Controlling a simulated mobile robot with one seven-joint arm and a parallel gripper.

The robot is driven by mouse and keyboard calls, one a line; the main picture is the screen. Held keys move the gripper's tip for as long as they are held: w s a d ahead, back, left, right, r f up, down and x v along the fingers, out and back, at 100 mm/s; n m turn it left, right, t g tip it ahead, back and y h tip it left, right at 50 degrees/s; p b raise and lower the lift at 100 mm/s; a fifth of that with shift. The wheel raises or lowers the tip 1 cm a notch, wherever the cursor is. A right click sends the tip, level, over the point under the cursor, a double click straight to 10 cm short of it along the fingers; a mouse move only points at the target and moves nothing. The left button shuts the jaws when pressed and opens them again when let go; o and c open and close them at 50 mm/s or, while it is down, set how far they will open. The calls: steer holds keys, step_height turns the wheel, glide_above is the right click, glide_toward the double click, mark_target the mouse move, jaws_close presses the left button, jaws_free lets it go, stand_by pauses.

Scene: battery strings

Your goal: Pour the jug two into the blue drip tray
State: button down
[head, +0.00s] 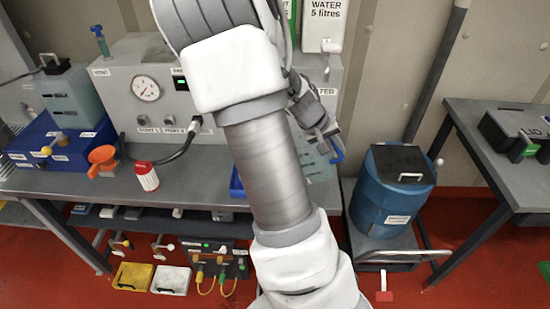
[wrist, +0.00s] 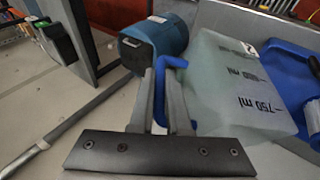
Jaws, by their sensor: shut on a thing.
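My gripper (wrist: 166,85) is shut on the blue handle (wrist: 172,64) of a translucent jug (wrist: 225,85) in the wrist view. The jug carries a label that seems to read 2 and a 750 ml mark. In the head view my gripper (head: 322,126) is at the right end of the bench, with a bit of the blue handle (head: 338,150) showing; my arm hides most of the jug. A blue tray, apparently the drip tray, shows its edge (head: 236,184) beside my arm. A blue surface, likely the same tray (wrist: 290,72), lies behind the jug in the wrist view.
A grey gauge cabinet (head: 150,75) stands on the bench. An orange funnel (head: 102,158) and a red-and-white container (head: 146,176) are at left. A blue drum (head: 390,190) on a trolley stands right of the bench, before a second table (head: 515,165).

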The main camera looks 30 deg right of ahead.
steer(key=shift+r, duration=0.15)
stand_by(0.3)
steer(key=shift+w+a+r+g+h+p, duration=0.15)
steer(key=shift+w+r+g+h+p, duration=0.1)
steer(key=shift+r+g+h+p, duration=0.45)
steer(key=shift+r, duration=0.25)
stand_by(1.2)
steer(key=shift+w+a+r+n+g+h+p, duration=0.15)
steer(key=shift+r+h+p, duration=0.05)
steer(key=shift+r, duration=0.25)
steer(key=shift+w+a+r+n+g+h+p, duration=0.15)
steer(key=shift+r+h+p, duration=0.05)
steer(key=shift+r, duration=0.2)
stand_by(1.0)
steer(key=shift+r, duration=0.1)
steer(key=shift+w+a+r+g+h+p, duration=0.3)
steer(key=shift+w+r+g+h+p, duration=0.2)
steer(key=shift+r, duration=0.25)
stand_by(1.4)
steer(key=shift+w+a+r+n+g+h+p, duration=0.2)
steer(key=shift+r+g+h, duration=0.05)
steer(key=shift+r, duration=0.15)
steer(key=shift+w+a+r+n+g+h+p, duration=0.15)
steer(key=shift+w+a+r+n+g+h, duration=0.1)
steer(key=shift+r, duration=0.1)
